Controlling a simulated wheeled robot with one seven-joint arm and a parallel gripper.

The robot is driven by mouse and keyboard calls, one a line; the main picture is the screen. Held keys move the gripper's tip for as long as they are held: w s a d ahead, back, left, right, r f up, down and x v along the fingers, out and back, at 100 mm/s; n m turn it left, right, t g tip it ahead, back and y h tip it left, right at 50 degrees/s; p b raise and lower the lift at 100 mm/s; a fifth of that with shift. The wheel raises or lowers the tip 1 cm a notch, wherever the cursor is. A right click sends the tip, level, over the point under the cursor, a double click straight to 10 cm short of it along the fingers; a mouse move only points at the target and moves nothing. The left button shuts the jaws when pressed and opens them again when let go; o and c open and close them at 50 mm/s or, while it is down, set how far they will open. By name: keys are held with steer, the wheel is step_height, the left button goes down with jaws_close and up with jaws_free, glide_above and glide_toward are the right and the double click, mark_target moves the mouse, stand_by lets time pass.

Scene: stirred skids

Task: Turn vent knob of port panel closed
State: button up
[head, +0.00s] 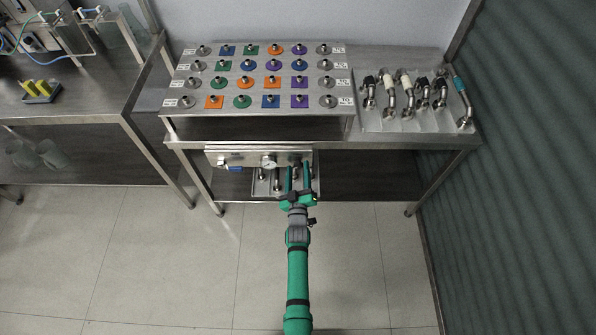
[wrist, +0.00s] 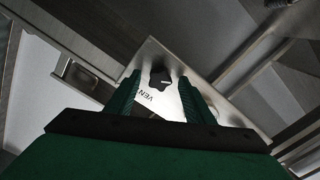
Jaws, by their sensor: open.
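The vent knob (wrist: 160,79) is a small black knob with a pale mark, on a metal panel with the printed letters "VEN" beside it. The port panel (head: 230,158) hangs under the front edge of the steel bench, with a round gauge (head: 269,162) and a blue part (head: 236,169) on it. My gripper (head: 298,172) is at the right part of the panel. In the wrist view its two green fingers (wrist: 160,95) stand apart on either side of the knob, with visible gaps. The knob is hidden by my gripper in the head view.
The bench top (head: 395,135) carries a raised plate (head: 260,105) with coloured ports. A tray of bent pipe fittings (head: 405,98) stands at its right. A lower shelf (head: 370,178) lies beneath. A second table (head: 75,100) stands left, and a ribbed wall (head: 510,180) right. The floor in front is clear.

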steer(key=c, duration=1)
steer(key=shift+c, duration=0.2)
steer(key=shift+m, duration=0.3)
steer(key=m, duration=0.4)
steer(key=shift+m, duration=0.3)
steer(key=m, duration=1.2)
steer(key=shift+m, duration=0.3)
steer(key=m, duration=0.5)
steer(key=shift+m, duration=0.4)
steer(key=shift+f+m, duration=0.1)
steer(key=shift+m, duration=0.2)
